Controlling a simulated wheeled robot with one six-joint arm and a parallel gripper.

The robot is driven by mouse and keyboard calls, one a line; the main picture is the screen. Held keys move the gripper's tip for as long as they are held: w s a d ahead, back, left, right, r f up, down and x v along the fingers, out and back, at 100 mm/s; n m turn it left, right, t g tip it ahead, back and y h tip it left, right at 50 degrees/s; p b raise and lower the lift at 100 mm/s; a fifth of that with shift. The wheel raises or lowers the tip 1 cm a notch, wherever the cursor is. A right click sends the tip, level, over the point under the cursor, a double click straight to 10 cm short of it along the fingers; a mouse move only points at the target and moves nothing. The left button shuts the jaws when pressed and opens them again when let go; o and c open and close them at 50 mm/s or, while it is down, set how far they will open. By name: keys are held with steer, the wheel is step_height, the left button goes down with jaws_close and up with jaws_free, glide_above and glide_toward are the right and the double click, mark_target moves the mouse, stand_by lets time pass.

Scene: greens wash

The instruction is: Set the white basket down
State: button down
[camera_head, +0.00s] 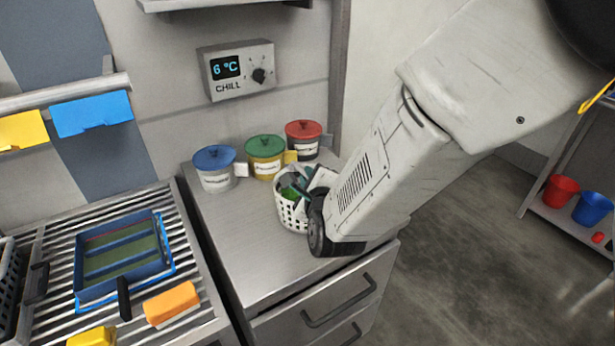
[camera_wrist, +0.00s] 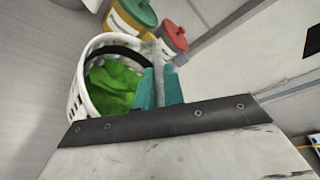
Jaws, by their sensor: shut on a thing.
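The white basket (camera_head: 291,215) is over the steel counter (camera_head: 250,262), in front of the lidded pots; I cannot tell whether its bottom touches the counter. It holds green leaves, and in the wrist view the basket (camera_wrist: 75,105) looks round with a dark inner band. My gripper (camera_wrist: 160,88) has teal fingers, shut on the basket's rim at its right side. In the head view my arm hides the basket's right part and most of the gripper.
Pots with blue (camera_head: 214,158), green (camera_head: 266,146) and red (camera_head: 303,130) lids stand at the counter's back. A blue tray (camera_head: 122,262) and an orange block (camera_head: 171,302) lie on the slatted rack at left. The counter's front left is clear.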

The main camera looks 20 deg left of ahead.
steer(key=c, duration=1.5)
jaws_free()
steer(key=shift+s+d+r, duration=0.1)
steer(key=shift+s+r, duration=0.05)
steer(key=shift+s, duration=0.05)
steer(key=v, duration=1.1)
steer(key=shift+s+d, duration=0.2)
steer(key=shift+r, duration=0.15)
